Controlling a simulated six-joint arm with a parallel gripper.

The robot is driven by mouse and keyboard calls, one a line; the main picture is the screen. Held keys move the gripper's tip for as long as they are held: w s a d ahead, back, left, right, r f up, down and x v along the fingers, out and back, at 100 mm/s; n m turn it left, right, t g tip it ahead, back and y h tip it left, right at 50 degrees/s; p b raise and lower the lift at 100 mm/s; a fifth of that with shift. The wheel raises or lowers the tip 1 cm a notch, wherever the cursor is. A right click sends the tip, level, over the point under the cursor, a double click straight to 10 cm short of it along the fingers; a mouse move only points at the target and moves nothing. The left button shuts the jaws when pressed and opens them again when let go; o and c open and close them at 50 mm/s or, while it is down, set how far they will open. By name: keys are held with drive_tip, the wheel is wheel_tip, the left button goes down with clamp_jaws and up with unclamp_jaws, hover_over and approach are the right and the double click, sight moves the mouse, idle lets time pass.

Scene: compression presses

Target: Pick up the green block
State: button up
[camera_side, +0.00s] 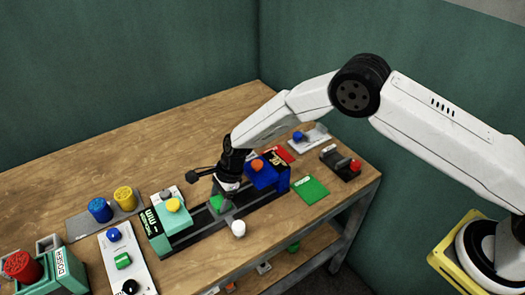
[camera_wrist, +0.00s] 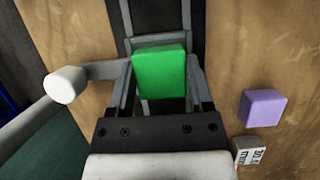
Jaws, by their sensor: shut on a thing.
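The green block (camera_wrist: 160,72) sits between the two fingers of my gripper (camera_wrist: 163,88) in the wrist view, and the fingers are closed on its sides. In the side view the green block (camera_side: 216,202) shows just under my gripper (camera_side: 226,196), over the dark track between the teal press (camera_side: 168,228) and the blue press (camera_side: 266,174). The gripper hides part of the block there. I cannot tell whether the block touches the surface below it.
A white knob (camera_side: 238,229) stands close in front of my gripper. A purple block (camera_wrist: 263,108) lies on the wooden table to the right in the wrist view. A green mat (camera_side: 311,189) lies right of the blue press. The table's back left is clear.

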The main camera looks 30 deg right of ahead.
drive_tip(key=shift+r, duration=0.8)
drive_tip(key=s+d+r, duration=0.2)
drive_tip(key=s+r, duration=0.3)
drive_tip(key=s, duration=0.1)
drive_tip(key=s+d+r, duration=0.3)
drive_tip(key=s+r, duration=0.3)
drive_tip(key=shift+s+d, duration=0.35)
drive_tip(key=shift+s, duration=0.05)
drive_tip(key=shift+r, duration=0.15)
drive_tip(key=shift+r, duration=0.1)
